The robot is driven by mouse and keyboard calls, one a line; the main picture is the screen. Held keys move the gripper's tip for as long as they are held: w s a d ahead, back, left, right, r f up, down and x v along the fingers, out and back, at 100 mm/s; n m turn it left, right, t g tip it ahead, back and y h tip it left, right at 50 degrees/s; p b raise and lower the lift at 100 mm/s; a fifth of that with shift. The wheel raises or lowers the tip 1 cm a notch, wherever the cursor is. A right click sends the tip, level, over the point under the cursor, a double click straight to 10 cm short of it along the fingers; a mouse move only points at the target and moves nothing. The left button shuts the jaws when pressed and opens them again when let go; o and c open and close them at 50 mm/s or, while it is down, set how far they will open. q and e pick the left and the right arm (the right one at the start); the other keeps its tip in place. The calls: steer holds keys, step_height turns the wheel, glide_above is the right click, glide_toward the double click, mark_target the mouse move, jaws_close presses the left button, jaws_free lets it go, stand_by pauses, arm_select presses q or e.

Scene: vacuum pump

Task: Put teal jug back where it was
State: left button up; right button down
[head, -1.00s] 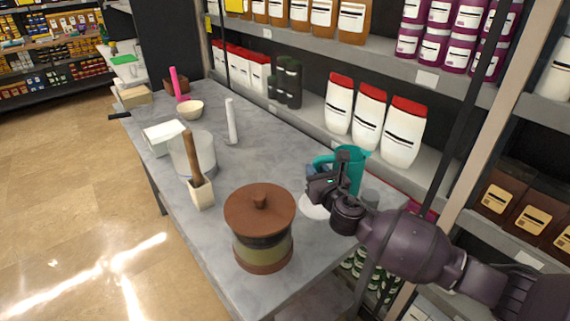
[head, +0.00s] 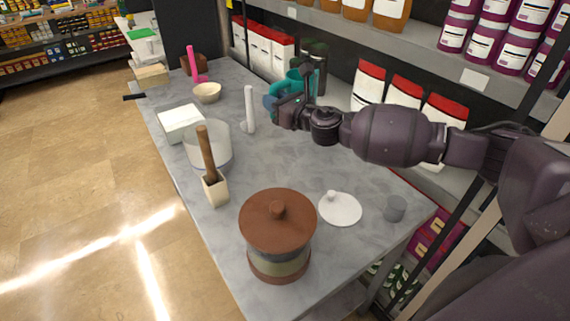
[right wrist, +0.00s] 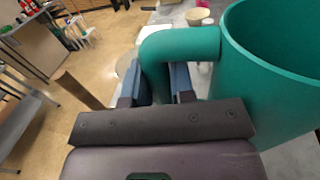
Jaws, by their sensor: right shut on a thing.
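The teal jug (head: 301,82) is at the back edge of the grey table, beside the white upright tool, partly hidden behind my right gripper (head: 284,104). In the right wrist view the jug (right wrist: 265,70) fills the right side, and its handle lies between the two fingers of my right gripper (right wrist: 168,85). The gripper is shut on the handle. The jug looks upright; I cannot tell whether its base touches the table. My left gripper is not in view.
The table (head: 290,170) holds a brown-lidded pot (head: 278,230), a white lid (head: 340,209), a small grey cup (head: 395,208), a clear container (head: 212,150), a wooden-handled block (head: 215,188), a white box (head: 181,123) and a white upright tool (head: 249,108). Shelves stand behind.

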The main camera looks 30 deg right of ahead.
arm_select(q)
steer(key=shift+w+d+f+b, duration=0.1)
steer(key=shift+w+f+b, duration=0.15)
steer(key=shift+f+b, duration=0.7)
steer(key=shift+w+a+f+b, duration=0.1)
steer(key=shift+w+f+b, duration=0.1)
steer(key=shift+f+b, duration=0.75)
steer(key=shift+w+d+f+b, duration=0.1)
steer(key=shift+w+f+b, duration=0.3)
steer(key=shift+b, duration=1)
arm_select(e)
steer(key=shift+f, duration=9.65)
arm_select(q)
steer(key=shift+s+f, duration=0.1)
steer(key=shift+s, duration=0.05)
